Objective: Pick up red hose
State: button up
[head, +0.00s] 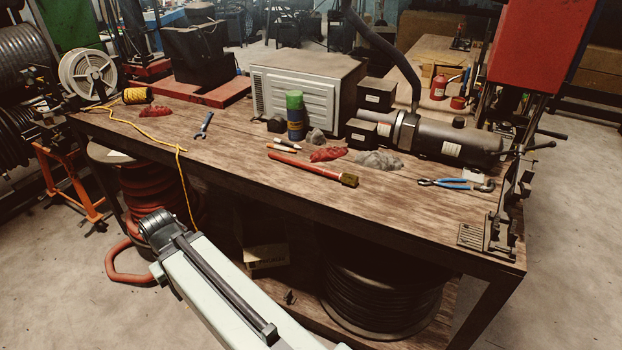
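A straight red length (305,166) with a brass-coloured end lies on the wooden workbench (240,160), near its front edge at the middle. It may be a short hose with a fitting or a brush; I cannot tell which. A thick coiled red hose (152,200) is below the bench at the left, with a loop (125,278) reaching out onto the floor. I cannot make out my gripper's fingers.
On the bench are red rags (327,154), a grey rag (378,160), a spray can (295,116), blue-handled pliers (455,184) and a yellow cord (160,144). A red press (540,45) stands at the right. A black hose coil (380,300) lies below. Floor at left front is clear.

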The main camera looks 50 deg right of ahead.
aim_at(332, 174)
jog(key=z, duration=0.15)
jog(key=i, duration=0.9)
jog(key=u, duration=0.05)
